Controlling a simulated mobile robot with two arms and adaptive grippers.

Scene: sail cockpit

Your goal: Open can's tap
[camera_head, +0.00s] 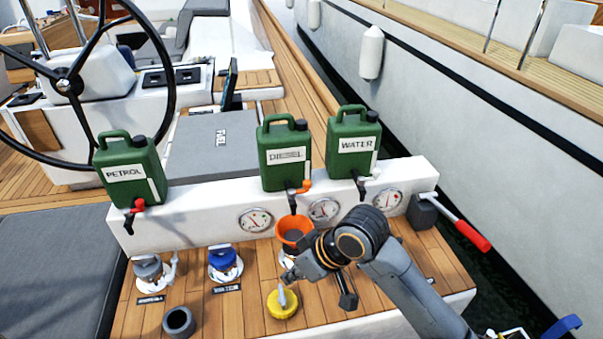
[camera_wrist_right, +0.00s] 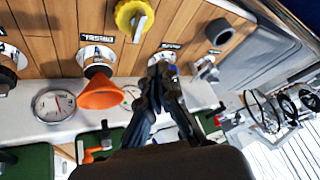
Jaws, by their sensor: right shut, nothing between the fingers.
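Three green cans stand on the white ledge: petrol (camera_head: 127,172), diesel (camera_head: 284,155) and water (camera_head: 353,144). The petrol tap (camera_head: 135,210) has a red handle, the diesel tap (camera_head: 299,188) an orange one, the water tap (camera_head: 361,187) a dark grey one. The diesel tap's spout hangs above an orange funnel (camera_head: 295,231) set in a deck filler. My right gripper (camera_head: 289,274) is shut and empty, low in front of the funnel and apart from the taps. In the wrist view its closed fingers (camera_wrist_right: 161,76) are right of the funnel (camera_wrist_right: 102,92). My left gripper is out of view.
A yellow cap (camera_head: 283,303) and a dark grey ring (camera_head: 179,321) lie on the wooden deck. Grey (camera_head: 148,268) and blue (camera_head: 224,263) fillers stand to the left. Round gauges line the ledge. A red-handled lever (camera_head: 470,235) sticks out at right.

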